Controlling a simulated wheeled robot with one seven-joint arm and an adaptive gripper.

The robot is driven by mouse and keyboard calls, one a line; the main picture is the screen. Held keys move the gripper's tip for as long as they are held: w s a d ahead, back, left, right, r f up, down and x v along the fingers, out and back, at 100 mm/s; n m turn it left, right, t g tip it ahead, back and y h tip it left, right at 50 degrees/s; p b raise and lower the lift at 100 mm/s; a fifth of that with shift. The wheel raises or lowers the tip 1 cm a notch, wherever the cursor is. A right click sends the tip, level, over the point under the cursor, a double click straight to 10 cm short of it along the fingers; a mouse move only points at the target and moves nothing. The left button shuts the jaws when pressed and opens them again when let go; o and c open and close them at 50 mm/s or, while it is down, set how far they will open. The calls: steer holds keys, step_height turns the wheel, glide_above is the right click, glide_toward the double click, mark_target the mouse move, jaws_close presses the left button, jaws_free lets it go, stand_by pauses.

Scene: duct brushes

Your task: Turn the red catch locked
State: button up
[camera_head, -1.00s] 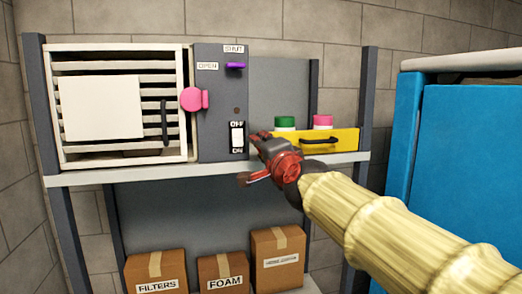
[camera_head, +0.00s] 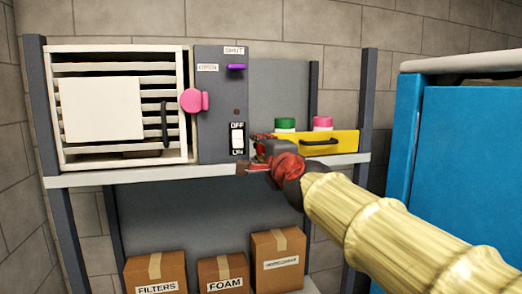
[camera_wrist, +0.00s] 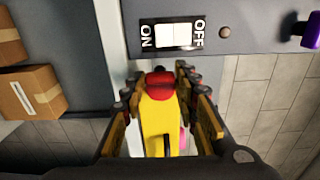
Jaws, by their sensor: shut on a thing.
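The red catch (camera_wrist: 160,84) shows in the wrist view at the panel end of the yellow drawer (camera_wrist: 157,118), between my fingertips. My gripper (camera_wrist: 160,92) is shut on the catch, with one finger on each side of it. In the head view my gripper (camera_head: 262,152) is at the left end of the yellow drawer (camera_head: 346,142), just right of the grey panel. There the gripper largely hides the catch, and its exact turn is hard to read.
The grey panel (camera_head: 212,125) carries an OFF/ON rocker switch (camera_head: 237,137) close to my gripper and a purple lever (camera_head: 236,66). A pink knob (camera_head: 193,100) sits beside the slatted vent (camera_head: 118,152). Green-lidded (camera_head: 285,123) and pink-lidded (camera_head: 322,122) jars stand behind the drawer front. A blue cabinet (camera_head: 465,180) stands right.

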steer(key=shift+f, duration=0.1)
steer(key=o, duration=1.1)
steer(key=v, duration=0.7)
steer(key=shift+s+d, duration=0.1)
steer(key=shift+s, duration=0.15)
